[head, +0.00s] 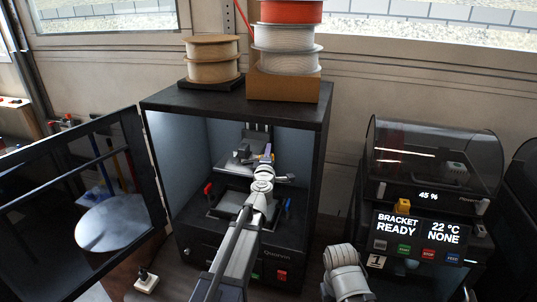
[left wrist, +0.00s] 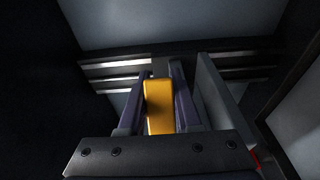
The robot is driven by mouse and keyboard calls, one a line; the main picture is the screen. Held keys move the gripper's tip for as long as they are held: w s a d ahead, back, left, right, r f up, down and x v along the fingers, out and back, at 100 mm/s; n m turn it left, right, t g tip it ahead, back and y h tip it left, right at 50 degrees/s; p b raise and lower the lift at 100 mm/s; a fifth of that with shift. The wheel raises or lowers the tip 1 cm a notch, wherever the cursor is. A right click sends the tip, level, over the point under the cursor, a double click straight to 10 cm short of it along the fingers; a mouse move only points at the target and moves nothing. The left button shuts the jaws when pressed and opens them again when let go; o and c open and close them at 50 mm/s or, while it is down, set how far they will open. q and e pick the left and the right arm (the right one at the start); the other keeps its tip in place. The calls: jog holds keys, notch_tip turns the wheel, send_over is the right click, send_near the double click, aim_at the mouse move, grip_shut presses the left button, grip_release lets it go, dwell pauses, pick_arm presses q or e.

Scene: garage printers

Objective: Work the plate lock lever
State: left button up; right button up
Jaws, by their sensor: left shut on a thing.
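My left gripper (head: 266,155) reaches through the open front of a black printer enclosure (head: 183,104), above its bed. In the left wrist view its two fingers are shut on a yellow, bar-like piece (left wrist: 159,104), which stands between them. It may be the plate lock lever, but its base is hidden. In the head view the gripper and arm cover this piece. A red handle (head: 208,188) is at the left of the bed and a blue handle (head: 288,204) at the right. My right gripper does not show; only part of my right arm is at the bottom.
The enclosure's glass door (head: 82,190) stands open to the left. Filament spools (head: 213,62) sit on top. A second printer (head: 430,165) with a lit screen reading BRACKET READY (head: 396,224) stands to the right. The enclosure's side walls are close around my left arm.

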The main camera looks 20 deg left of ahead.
pick_arm(q)
grip_shut()
jog(key=shift+s+d+h, duration=0.1)
jog(key=shift+h, duration=0.2)
jog(key=shift+s+d+m+g+h, duration=0.15)
jog(key=shift+s+d+m+h, duration=0.2)
jog(key=shift+m+h, duration=0.9)
jog(key=shift+s+d+m+g+h, duration=0.1)
jog(key=shift+s+d+m+h, duration=0.2)
jog(key=shift+m+h, duration=0.95)
jog(key=shift+s+d+m+g+h, duration=0.15)
jog(key=shift+s+d+m+h, duration=0.3)
jog(key=shift+h, duration=1.45)
jog(key=shift+w, duration=0.1)
jog(key=o, duration=0.6)
grip_release()
jog(key=shift+a, duration=0.1)
jog(key=shift+o, duration=0.2)
jog(key=v, duration=0.8)
